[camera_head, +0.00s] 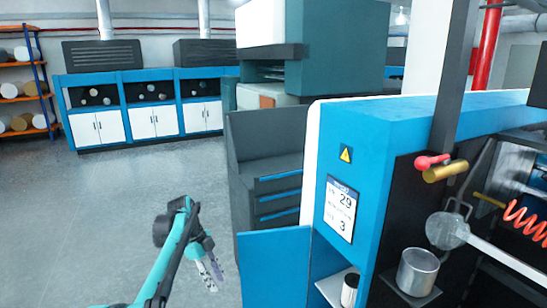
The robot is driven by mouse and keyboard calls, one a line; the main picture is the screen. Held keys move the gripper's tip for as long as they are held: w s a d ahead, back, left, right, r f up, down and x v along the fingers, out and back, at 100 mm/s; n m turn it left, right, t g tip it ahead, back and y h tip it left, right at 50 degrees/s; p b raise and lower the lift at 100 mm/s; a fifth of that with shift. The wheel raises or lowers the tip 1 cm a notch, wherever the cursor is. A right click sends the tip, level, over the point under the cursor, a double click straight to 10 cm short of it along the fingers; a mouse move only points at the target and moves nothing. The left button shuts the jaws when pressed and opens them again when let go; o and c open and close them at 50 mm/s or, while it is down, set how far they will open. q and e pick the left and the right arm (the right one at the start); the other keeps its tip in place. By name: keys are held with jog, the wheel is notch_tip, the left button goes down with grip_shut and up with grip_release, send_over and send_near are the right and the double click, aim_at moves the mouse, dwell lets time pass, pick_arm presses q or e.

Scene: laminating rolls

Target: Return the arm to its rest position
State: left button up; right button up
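My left arm comes in from the bottom left, with teal and dark links. My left gripper (214,275) hangs over the bare floor, left of the blue machine, pointing down and slightly right. Its two grey fingers show side by side with a narrow gap between them, and I see nothing held. My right arm and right gripper are not in view.
The blue machine (374,140) fills the right side, with an open blue door (275,268) near my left gripper. A metal cup (417,270) stands on its small shelf. A dark cabinet (262,150) stands behind. The grey floor (120,210) at left is clear.

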pick_arm(q)
jog(key=s+d+r+n+t+y, duration=0.1)
jog(key=s+r+n+t, duration=0.1)
jog(key=s+r+n, duration=0.35)
jog(key=s+r+n+t+y, duration=0.1)
jog(key=s+r+n+t, duration=0.1)
jog(key=s+n, duration=0.65)
jog(key=s+f+n+t+y, duration=0.1)
jog(key=s+f+n+t, duration=0.1)
jog(key=s, duration=0.6)
jog(key=s+f+n+t, duration=0.2)
jog(key=s+f+n, duration=0.3)
jog(key=s, duration=0.4)
jog(key=shift+a+f+t+y, duration=0.3)
jog(key=shift+a+y, duration=0.1)
jog(key=shift+a, duration=0.05)
